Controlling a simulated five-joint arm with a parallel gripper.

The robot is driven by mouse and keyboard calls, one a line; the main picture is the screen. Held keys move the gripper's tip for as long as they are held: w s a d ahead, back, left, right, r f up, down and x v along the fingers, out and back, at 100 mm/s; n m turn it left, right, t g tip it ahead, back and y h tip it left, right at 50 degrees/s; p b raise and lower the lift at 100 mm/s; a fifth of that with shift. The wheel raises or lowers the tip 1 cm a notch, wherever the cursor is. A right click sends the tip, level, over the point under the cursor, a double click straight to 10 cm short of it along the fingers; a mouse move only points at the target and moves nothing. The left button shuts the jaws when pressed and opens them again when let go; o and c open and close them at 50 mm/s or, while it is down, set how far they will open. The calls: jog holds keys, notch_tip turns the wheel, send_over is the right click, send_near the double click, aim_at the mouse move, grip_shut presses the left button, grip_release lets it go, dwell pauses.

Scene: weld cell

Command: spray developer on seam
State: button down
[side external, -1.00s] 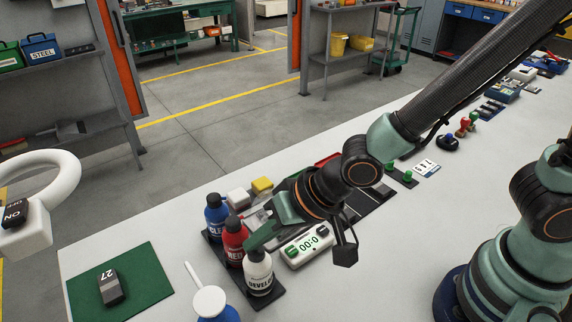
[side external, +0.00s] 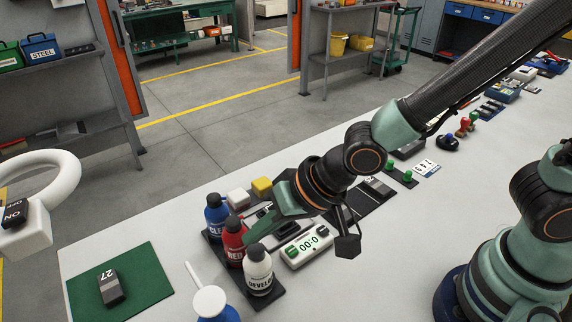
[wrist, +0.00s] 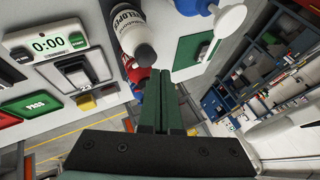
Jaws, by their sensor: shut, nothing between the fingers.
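The developer bottle (side external: 258,275), white with a black cap and a "DEVELOP" label, stands upright in the dark rack at the front of the bottle row. It also shows in the wrist view (wrist: 133,38), just beyond my fingertips. My gripper (side external: 249,239) is shut and empty, its fingers pointing down-left above the rack, close to the developer cap and the red bottle (side external: 234,243). I cannot tell whether they touch. In the wrist view my fingers (wrist: 160,76) are together. A grey plate in a frame (wrist: 82,72) lies beside the timer; I cannot make out a seam for sure.
A blue bottle (side external: 215,217) stands behind the red one. A green mat (side external: 135,270) with a dark block marked 27 and a white-topped blue container (side external: 209,303) are at the left front.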

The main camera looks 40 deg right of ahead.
aim_at(260, 250)
jog(key=shift+r, duration=2.5)
jog(key=d+r+h, duration=0.2)
jog(key=d+r, duration=0.1)
jog(key=d, duration=1)
jog(key=s+d+r+n+h, duration=0.1)
jog(key=d+r+h, duration=0.2)
jog(key=d, duration=1.1)
jog(key=shift+s+r+n, duration=0.15)
jog(key=shift+n, duration=0.15)
